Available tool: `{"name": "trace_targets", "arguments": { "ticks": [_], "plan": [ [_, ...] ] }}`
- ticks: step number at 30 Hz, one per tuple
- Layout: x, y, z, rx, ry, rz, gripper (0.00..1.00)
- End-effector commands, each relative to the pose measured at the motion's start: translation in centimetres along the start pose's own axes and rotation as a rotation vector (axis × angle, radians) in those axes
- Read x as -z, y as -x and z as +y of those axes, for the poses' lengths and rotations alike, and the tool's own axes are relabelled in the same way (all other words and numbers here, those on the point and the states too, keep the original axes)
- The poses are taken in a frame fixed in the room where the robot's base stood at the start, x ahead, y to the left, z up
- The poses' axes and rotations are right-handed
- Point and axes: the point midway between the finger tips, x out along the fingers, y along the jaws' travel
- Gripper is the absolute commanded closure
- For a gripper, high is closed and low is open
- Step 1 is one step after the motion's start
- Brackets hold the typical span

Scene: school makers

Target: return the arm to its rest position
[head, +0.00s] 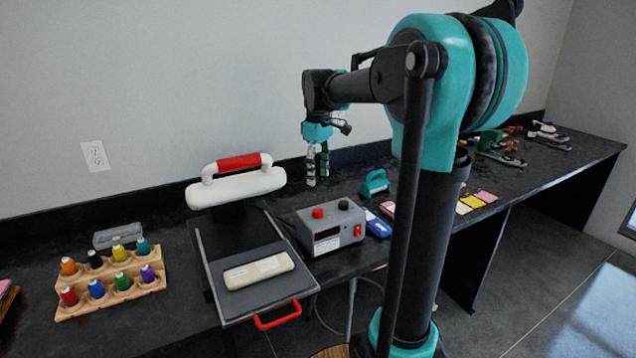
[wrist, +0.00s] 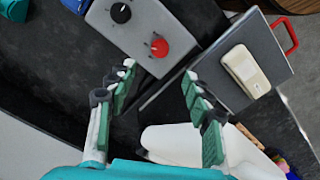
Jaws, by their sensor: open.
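My arm is raised above the black worktop, bent at the elbow. My gripper (head: 317,178) points down near the back wall, above the counter behind the grey control box. In the wrist view my gripper (wrist: 159,74) has its two green-padded fingers spread, with nothing between them. The gripper touches no object that I can make out.
The heat press (head: 237,188) stands open, a cream block (head: 258,272) on its plate. The grey control box (head: 331,228) is right of it. A thread rack (head: 110,285) stands left; small tools (head: 500,147) lie far right. Bare worktop (head: 560,165) shows there.

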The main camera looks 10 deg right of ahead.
Motion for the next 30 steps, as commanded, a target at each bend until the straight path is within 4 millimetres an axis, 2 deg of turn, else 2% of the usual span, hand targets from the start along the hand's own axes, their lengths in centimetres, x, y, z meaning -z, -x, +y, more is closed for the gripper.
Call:
{"name": "trace_targets", "arguments": {
  "ticks": [10, 14, 17, 24, 27, 30],
  "plan": [
    [0.0, 0.2, 0.0, 0.0, -0.001, 0.0, 0.49],
    [-1.0, -1.2, -0.6, -0.014, -0.048, 0.015, 0.49],
    [-3.1, -4.2, -1.9, -0.042, -0.15, 0.051, 0.49],
    [-11.2, -14.7, -7.7, -0.119, -0.519, 0.2, 0.49],
    [-14.2, -18.3, -10.3, -0.137, -0.65, 0.261, 0.49],
    [-16.4, -20.8, -12.3, -0.147, -0.747, 0.308, 0.49]
  ]
}}
